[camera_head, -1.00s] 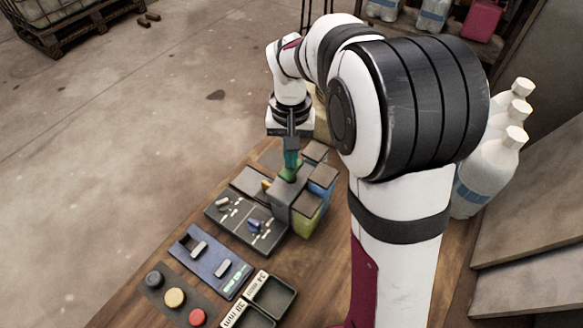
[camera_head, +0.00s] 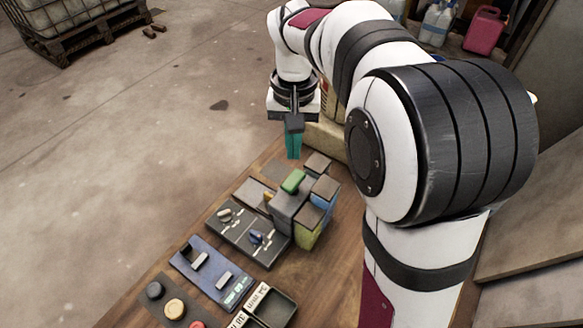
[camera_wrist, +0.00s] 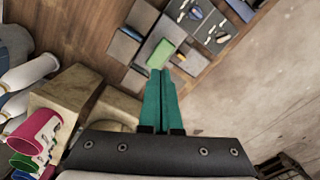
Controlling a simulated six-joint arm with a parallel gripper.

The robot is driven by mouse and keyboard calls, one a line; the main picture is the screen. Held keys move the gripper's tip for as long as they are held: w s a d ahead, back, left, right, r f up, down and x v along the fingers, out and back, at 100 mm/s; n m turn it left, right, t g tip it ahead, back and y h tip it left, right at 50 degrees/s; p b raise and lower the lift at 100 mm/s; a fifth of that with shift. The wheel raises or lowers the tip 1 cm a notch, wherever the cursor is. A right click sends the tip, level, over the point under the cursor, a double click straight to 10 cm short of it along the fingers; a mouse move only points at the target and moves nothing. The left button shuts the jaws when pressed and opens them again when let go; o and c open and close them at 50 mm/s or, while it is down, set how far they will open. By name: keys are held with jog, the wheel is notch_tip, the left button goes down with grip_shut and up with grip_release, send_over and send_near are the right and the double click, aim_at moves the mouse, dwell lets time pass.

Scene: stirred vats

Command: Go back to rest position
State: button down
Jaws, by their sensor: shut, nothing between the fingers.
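My gripper (camera_head: 293,155) hangs above the back of the wooden table (camera_head: 338,268) in the head view, its teal fingers together and pointing down. In the wrist view the shut fingers (camera_wrist: 159,72) show with nothing between them. A green block (camera_head: 293,181) lies on top of a grey block cluster (camera_head: 289,207), below and apart from the fingertips. The green block also shows in the wrist view (camera_wrist: 161,53), just beyond the fingertips in the picture.
A dark panel (camera_head: 262,246) with small levers and a blue panel (camera_head: 212,274) with grey switches lie in front of the blocks. Round buttons (camera_head: 174,309) and a dark tray (camera_head: 273,305) are nearer. White bottles (camera_wrist: 30,72) stand near a tan block (camera_wrist: 68,92).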

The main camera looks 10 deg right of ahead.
jog(key=s+a+f+m+y, duration=0.1)
jog(key=s, duration=1.2)
jog(key=s+f+m, duration=0.1)
jog(key=s, duration=1.1)
jog(key=shift+s+a+f+m+y, duration=0.25)
jog(key=shift+s+a+m+y, duration=0.05)
jog(key=shift+s+a+y, duration=0.1)
jog(key=shift+w+d, duration=0.1)
